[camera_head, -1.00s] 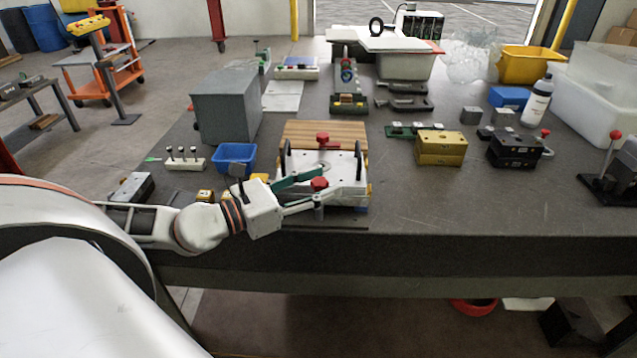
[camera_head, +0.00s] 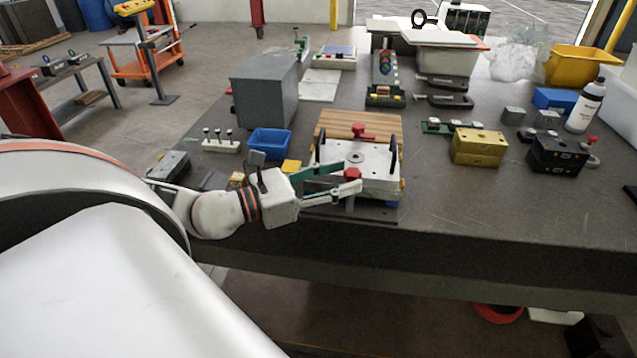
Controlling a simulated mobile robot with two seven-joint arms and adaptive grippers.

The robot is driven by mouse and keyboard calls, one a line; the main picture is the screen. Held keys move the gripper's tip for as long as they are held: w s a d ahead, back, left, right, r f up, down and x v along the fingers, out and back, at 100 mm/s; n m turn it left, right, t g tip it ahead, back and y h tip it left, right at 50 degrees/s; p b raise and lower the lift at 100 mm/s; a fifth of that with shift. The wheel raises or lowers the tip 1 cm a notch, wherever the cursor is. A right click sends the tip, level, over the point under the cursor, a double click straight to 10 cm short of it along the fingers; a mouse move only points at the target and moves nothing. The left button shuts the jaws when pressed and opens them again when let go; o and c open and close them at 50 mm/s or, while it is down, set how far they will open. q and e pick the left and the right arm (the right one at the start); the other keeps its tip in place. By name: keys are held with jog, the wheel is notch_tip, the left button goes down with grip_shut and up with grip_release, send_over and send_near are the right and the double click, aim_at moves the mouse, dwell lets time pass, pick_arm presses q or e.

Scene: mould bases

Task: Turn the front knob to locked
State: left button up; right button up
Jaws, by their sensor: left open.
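The mould base has a pale metal top plate (camera_head: 378,163) and stands near the table's front edge. A red front knob (camera_head: 352,174) sits at the plate's front side. A second red knob (camera_head: 360,131) sits at its back. My left gripper (camera_head: 351,177) reaches in from the left at the plate's front, fingers pointing right. Its fingers are apart, with the tips close around or beside the front knob; I cannot tell whether they touch it. The knob's locked mark is too small to read. My right gripper is out of view.
A blue bin (camera_head: 269,142) and a grey box (camera_head: 266,92) stand left of the mould. A black upright post (camera_head: 393,157) rises at the plate's right side. A yellow block (camera_head: 478,147) and a black block (camera_head: 556,156) lie farther right. The table's front right is clear.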

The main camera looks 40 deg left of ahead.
aim_at(345, 176)
pick_arm(q)
jog(key=shift+v, duration=2.3)
jog(key=shift+s, duration=0.1)
